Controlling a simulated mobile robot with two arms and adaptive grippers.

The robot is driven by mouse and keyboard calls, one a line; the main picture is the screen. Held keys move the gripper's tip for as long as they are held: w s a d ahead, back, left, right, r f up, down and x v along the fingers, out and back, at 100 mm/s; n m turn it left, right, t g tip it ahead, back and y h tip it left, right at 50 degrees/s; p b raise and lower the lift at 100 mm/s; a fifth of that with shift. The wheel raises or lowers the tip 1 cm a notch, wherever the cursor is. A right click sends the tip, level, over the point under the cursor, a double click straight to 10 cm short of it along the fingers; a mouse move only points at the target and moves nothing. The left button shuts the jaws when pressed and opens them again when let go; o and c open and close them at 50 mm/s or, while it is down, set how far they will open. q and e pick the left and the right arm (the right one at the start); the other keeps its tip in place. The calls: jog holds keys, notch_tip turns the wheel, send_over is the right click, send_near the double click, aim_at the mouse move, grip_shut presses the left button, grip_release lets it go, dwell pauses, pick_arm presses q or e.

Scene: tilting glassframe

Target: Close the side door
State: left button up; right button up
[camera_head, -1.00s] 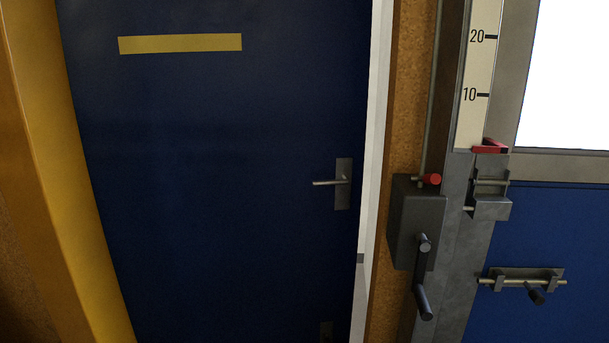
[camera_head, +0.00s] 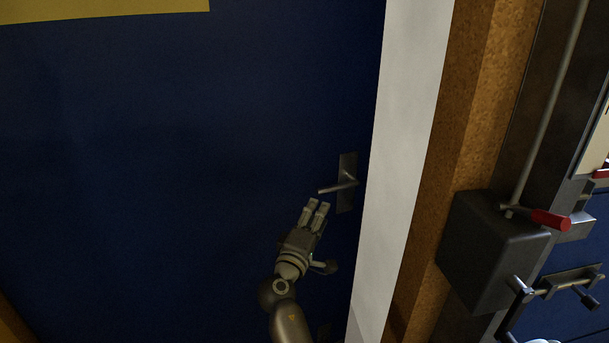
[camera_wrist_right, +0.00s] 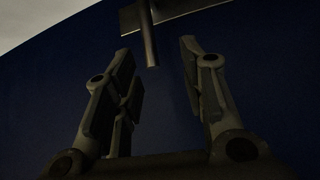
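The side door (camera_head: 200,150) is a dark blue panel filling the left and middle of the head view. Its metal lever handle (camera_head: 340,187) sits on a small plate near the door's right edge. A white strip (camera_head: 405,150) shows between that edge and the brown frame. My right gripper (camera_head: 318,207) is just below the lever, apart from it as far as I can tell. In the right wrist view the fingers (camera_wrist_right: 155,85) are spread with nothing between them, and the handle (camera_wrist_right: 149,38) is ahead of them. My left gripper is not in view.
A brown cork-like post (camera_head: 465,130) stands right of the door. A grey box (camera_head: 492,250) with a red-tipped lever (camera_head: 550,219) and a crank juts out beside it. A sliding bolt (camera_head: 570,282) is at the lower right. The door face left of the handle is clear.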

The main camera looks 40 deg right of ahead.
aim_at(331, 191)
jog(key=d, duration=0.2)
jog(key=w+d+r+p, duration=0.1)
jog(key=d+r+p, duration=0.1)
jog(key=d, duration=0.1)
jog(key=shift+w+d+r, duration=0.2)
jog(key=shift+w+d, duration=0.1)
jog(key=x, duration=0.3)
jog(key=shift+w+a+f+p, duration=0.15)
jog(key=shift+f+p, duration=0.05)
jog(key=shift+p, duration=0.2)
jog(key=shift+x, duration=0.75)
jog(key=shift+d, duration=0.25)
jog(key=shift+w, duration=0.1)
jog(key=shift+c, duration=0.3)
jog(key=c, duration=0.5)
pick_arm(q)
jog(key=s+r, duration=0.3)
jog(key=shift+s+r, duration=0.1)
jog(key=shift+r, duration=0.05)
pick_arm(e)
grip_shut()
